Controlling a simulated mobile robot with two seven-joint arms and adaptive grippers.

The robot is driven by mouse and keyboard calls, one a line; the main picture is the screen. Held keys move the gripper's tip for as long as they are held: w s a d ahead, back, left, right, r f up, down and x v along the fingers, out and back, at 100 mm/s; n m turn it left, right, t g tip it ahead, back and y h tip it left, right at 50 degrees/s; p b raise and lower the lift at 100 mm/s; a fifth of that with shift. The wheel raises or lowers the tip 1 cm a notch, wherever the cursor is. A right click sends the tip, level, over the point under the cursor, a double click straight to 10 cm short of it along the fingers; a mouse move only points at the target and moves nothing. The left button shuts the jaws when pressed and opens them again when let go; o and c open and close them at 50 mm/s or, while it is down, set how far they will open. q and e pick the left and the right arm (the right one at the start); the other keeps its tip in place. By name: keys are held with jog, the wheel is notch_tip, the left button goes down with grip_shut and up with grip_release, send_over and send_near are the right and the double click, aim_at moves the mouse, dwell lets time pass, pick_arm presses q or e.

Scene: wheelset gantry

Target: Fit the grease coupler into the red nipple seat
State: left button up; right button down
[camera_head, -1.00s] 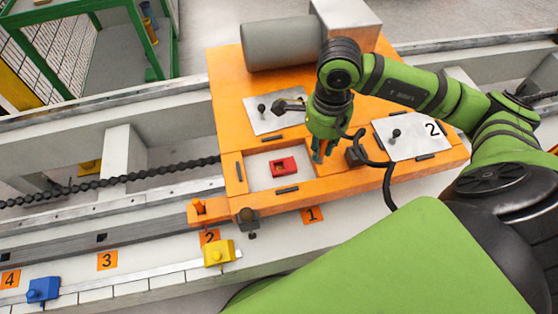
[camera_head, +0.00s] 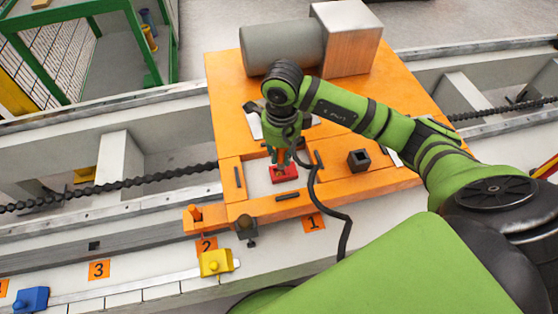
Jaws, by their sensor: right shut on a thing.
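The red nipple seat (camera_head: 284,174) is a small red block in the pale recessed pocket (camera_head: 255,180) of the orange fixture. My right gripper (camera_head: 281,163) points down right over it and is shut on the grease coupler. The coupler is mostly hidden by the fingers. A black hose (camera_head: 312,190) runs from beside the gripper down toward the front. The fingertips overlap the back of the red seat in the picture; I cannot tell whether the coupler touches it or is in it. My left gripper is not in view.
A black square socket (camera_head: 358,160) stands empty-looking to the right on the orange fixture (camera_head: 225,95). A grey cylinder (camera_head: 280,45) and metal block (camera_head: 346,40) lie behind. A yellow block (camera_head: 215,262) and blue block (camera_head: 33,298) sit on the front rail.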

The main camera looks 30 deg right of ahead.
aim_at(279, 163)
jog(key=shift+w+a+f, duration=0.2)
jog(key=shift+w, duration=0.05)
notch_tip(279, 163, down, 4)
jog(key=shift+r, duration=0.1)
jog(key=shift+f, duration=0.2)
jog(key=c, duration=1.1)
grip_release()
